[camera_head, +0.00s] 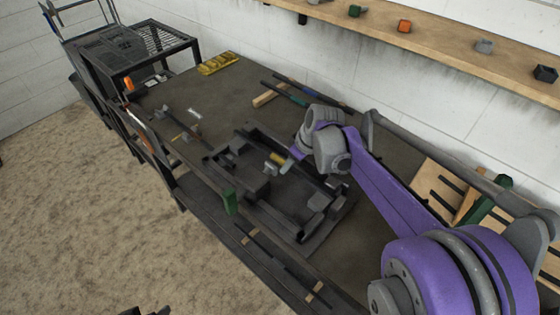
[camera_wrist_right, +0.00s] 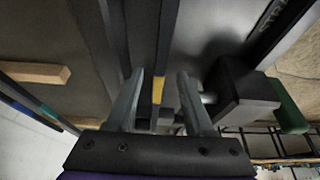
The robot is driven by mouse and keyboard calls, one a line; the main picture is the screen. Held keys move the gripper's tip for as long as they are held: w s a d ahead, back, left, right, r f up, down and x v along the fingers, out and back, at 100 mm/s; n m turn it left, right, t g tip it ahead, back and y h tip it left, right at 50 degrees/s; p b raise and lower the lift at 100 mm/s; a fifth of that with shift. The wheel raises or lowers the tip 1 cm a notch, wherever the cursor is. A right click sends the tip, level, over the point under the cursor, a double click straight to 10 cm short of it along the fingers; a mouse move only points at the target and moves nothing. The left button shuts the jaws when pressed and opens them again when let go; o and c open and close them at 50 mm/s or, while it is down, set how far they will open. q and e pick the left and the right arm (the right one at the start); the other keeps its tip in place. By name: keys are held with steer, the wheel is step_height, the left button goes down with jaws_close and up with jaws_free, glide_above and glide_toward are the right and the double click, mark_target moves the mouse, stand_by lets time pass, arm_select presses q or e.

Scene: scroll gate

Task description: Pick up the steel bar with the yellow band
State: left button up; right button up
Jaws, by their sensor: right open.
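The steel bar is a dark bar with a yellow band (camera_wrist_right: 158,90). In the right wrist view it runs lengthwise between my fingers. In the head view a yellow band (camera_head: 278,158) shows beside my right gripper (camera_head: 275,166), over the black fixture (camera_head: 300,232). My right gripper, also in the right wrist view (camera_wrist_right: 160,76), is open, with one finger on each side of the bar. I see a gap at each side; whether the fingertips reach below the bar is unclear. A dark piece at the bottom edge of the head view may be my left gripper (camera_head: 146,311), mostly cut off.
Bars with green and blue bands rest on a wood block (camera_head: 268,96) near the wall. A green handle (camera_head: 230,201) stands at the fixture's front corner. A yellow block (camera_head: 219,63) lies at the far end. A wooden shelf (camera_head: 440,45) runs along the wall.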

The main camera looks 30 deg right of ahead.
jaws_close()
steer(key=shift+r, duration=0.1)
stand_by(1.3)
